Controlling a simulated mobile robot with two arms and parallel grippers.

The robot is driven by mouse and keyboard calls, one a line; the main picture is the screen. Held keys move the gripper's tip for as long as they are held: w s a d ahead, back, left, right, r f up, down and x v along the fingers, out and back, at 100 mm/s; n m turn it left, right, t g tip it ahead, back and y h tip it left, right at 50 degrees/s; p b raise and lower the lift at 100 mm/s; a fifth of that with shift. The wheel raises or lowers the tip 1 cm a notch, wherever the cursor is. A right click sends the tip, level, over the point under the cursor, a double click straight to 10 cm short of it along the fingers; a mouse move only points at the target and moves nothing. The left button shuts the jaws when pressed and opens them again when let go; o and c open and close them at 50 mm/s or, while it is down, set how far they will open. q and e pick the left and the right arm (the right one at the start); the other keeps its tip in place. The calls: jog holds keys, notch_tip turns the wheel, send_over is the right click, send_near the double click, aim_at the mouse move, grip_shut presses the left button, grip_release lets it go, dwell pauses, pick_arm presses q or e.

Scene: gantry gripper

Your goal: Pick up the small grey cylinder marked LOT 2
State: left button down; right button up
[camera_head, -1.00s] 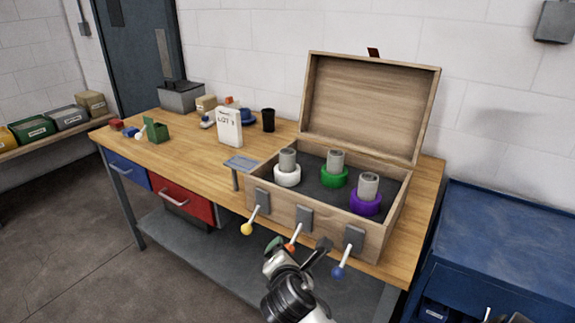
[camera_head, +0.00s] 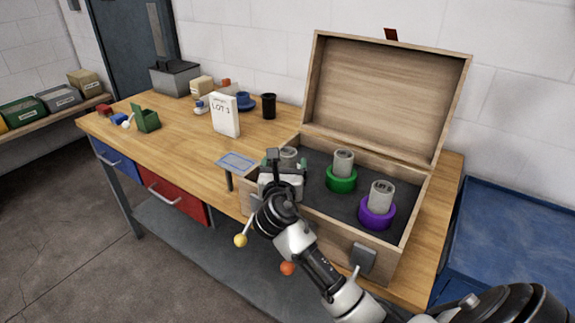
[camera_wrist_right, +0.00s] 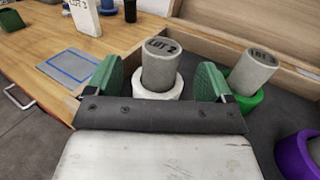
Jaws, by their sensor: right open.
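The small grey cylinder marked LOT 2 (camera_wrist_right: 160,65) stands upright in a white ring (camera_wrist_right: 158,92) inside the open wooden box. In the head view only the top of this cylinder (camera_head: 288,153) shows behind my right gripper (camera_head: 280,166). In the right wrist view my right gripper (camera_wrist_right: 155,82) is open, with one green finger on each side of the cylinder. A gap shows between each finger and the cylinder, so it is not gripped. The white ring is hidden in the head view. My left gripper is not in view.
Other grey cylinders stand in a green ring (camera_head: 341,179) and a purple ring (camera_head: 376,212) to the right. The box's raised lid (camera_head: 385,95) stands behind.

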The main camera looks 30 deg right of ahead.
aim_at(286, 158)
jog(key=shift+w+d, duration=0.25)
jog(key=shift+d, duration=0.05)
jog(key=shift+w+d, duration=0.3)
jog(key=x, duration=0.3)
jog(key=shift+w+d+p, duration=0.2)
jog(key=shift+p, duration=0.2)
jog(key=shift+w+d+f, duration=0.15)
jog(key=shift+w+d, duration=0.15)
jog(key=shift+w, duration=0.1)
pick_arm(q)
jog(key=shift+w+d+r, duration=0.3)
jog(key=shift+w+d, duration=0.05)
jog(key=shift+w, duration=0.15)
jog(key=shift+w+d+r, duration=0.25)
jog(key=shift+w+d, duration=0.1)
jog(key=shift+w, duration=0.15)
pick_arm(e)
jog(key=shift+s, duration=0.1)
jog(key=c, duration=1.2)
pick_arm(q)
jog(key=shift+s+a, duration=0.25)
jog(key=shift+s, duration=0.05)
pick_arm(e)
jog(key=shift+c, duration=0.4)
jog(key=shift+r, duration=0.25)
